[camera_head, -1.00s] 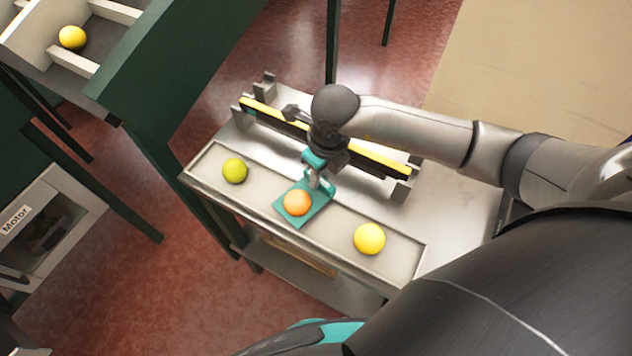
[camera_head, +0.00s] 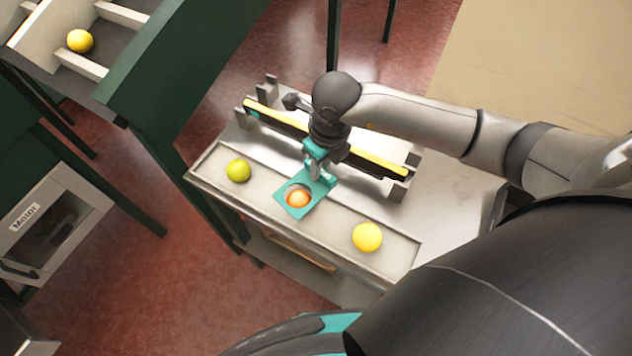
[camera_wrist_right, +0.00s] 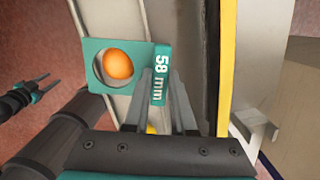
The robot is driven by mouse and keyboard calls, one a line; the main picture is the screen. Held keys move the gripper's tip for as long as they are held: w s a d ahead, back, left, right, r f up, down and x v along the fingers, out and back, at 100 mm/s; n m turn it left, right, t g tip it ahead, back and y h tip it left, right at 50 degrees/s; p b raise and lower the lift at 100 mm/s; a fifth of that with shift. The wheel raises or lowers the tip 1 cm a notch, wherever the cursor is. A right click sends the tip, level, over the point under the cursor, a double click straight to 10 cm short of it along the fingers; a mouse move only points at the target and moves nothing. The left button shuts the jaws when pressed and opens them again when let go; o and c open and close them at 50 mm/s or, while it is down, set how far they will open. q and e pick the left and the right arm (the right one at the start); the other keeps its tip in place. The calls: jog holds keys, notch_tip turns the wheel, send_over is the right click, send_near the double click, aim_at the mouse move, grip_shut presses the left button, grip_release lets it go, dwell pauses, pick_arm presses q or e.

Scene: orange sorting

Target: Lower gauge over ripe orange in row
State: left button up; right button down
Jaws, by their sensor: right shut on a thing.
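The teal gauge is a flat plate (camera_head: 317,195) with a round hole and an upright tab marked 58 mm (camera_wrist_right: 161,75). My right gripper (camera_head: 318,162) is shut on that tab; its fingers also show in the right wrist view (camera_wrist_right: 165,98). The ripe orange (camera_head: 298,199) shows through the hole, with a dark gap on one side; it also shows in the wrist view (camera_wrist_right: 118,64). The plate's rim hides part of it, and the plate looks above the tray. My left gripper (camera_wrist_right: 50,78) shows small in the wrist view, fingers apart and empty.
The row tray (camera_head: 330,232) also holds a green-yellow fruit (camera_head: 238,170) to the left and a yellow one (camera_head: 367,237) to the right. A yellow-edged rail (camera_head: 378,161) runs behind the row. Another yellow fruit (camera_head: 80,40) lies in a divided bin at upper left.

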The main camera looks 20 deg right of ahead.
jog(key=shift+r+p, duration=1.45)
jog(key=shift+r, duration=0.5)
